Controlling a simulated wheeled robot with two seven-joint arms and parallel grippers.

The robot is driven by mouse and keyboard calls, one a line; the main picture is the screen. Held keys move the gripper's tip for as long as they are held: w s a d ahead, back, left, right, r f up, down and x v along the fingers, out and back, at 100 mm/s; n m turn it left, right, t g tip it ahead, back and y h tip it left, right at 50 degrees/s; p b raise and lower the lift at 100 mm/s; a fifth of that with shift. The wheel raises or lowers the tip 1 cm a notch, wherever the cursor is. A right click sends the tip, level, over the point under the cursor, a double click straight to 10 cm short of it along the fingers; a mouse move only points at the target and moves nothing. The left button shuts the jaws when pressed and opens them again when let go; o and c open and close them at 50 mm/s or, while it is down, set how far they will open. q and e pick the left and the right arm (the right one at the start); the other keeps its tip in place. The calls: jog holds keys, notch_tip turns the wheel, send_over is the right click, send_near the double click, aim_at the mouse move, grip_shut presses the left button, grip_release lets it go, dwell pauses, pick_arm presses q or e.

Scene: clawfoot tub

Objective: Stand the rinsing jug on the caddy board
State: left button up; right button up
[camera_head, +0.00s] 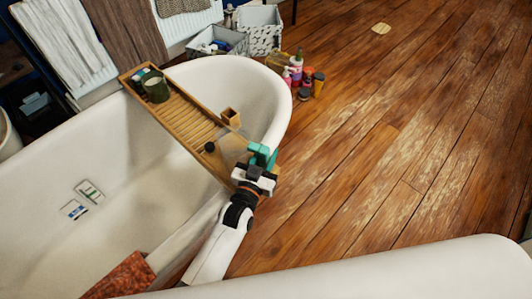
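The wooden caddy board (182,120) lies across the white clawfoot tub (222,72). A see-through greyish jug (232,147) with teal parts shows at the board's near right end; I cannot tell whether it rests on the slats or hangs just above them. My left gripper (262,163) is at the jug's right side, at the teal parts, over the tub's rim. Its fingertips are too small and overlapped to show whether they are closed on the handle. My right gripper is not in view.
The board also bears a dark green cup (156,88), a small wooden block-like holder (231,117) and a small dark round thing (210,147). Several bottles (296,70) stand on the floor past the tub. An orange-red cloth (125,277) lies at the tub's near end.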

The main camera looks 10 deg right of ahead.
pick_arm(q)
jog(key=shift+p+v, duration=2.05)
jog(key=shift+v, duration=2.05)
jog(key=shift+s+a, duration=0.1)
jog(key=v, duration=1.1)
jog(key=shift+s+a+b, duration=0.25)
jog(key=shift+s+b, duration=0.05)
jog(key=shift+b, duration=0.05)
